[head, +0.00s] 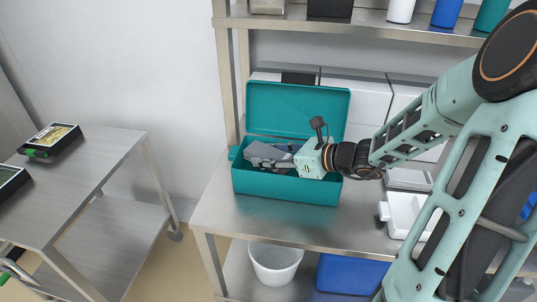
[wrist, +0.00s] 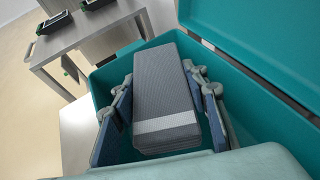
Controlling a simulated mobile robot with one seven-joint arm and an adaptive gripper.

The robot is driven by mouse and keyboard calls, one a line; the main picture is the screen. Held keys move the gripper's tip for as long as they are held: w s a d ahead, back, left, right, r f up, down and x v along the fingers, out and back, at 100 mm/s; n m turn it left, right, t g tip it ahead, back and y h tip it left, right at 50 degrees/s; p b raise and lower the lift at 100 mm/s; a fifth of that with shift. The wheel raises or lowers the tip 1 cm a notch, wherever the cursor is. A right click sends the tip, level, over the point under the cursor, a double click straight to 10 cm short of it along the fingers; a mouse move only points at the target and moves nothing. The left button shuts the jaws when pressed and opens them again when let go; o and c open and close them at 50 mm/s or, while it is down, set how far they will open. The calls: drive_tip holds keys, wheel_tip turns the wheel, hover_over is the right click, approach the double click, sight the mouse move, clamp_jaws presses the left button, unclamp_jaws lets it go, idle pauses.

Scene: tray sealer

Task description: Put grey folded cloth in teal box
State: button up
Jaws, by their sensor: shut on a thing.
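The grey folded cloth (wrist: 163,85) has a pale stripe near its close end and lies between the two fingers of my gripper (wrist: 167,105) in the wrist view. The head view shows the cloth (head: 262,150) at the left part of the teal box (head: 285,188). The box stands on the metal table with its lid (head: 297,108) raised at the back. My gripper (head: 270,163) is shut on the cloth, within the box's opening. The box walls (wrist: 252,118) surround it in the wrist view. Whether the cloth touches the box floor is hidden.
A shelf (head: 370,28) with several containers runs above the metal table (head: 240,210). White trays (head: 405,212) stand right of the box. A side table (head: 95,165) at left holds dark packed trays (head: 52,138). A white bin (head: 274,262) and a blue crate (head: 350,274) sit below.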

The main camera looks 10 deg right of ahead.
drive_tip(key=shift+f, duration=0.3)
drive_tip(key=o, duration=1.2)
drive_tip(key=shift+s, duration=0.1)
drive_tip(key=shift+c, duration=0.2)
drive_tip(key=shift+r+p, duration=0.3)
drive_tip(key=shift+r, duration=0.15)
drive_tip(key=p+v, duration=0.3)
drive_tip(key=v, duration=0.9)
drive_tip(key=shift+r+p, duration=0.25)
drive_tip(key=shift+p, duration=0.05)
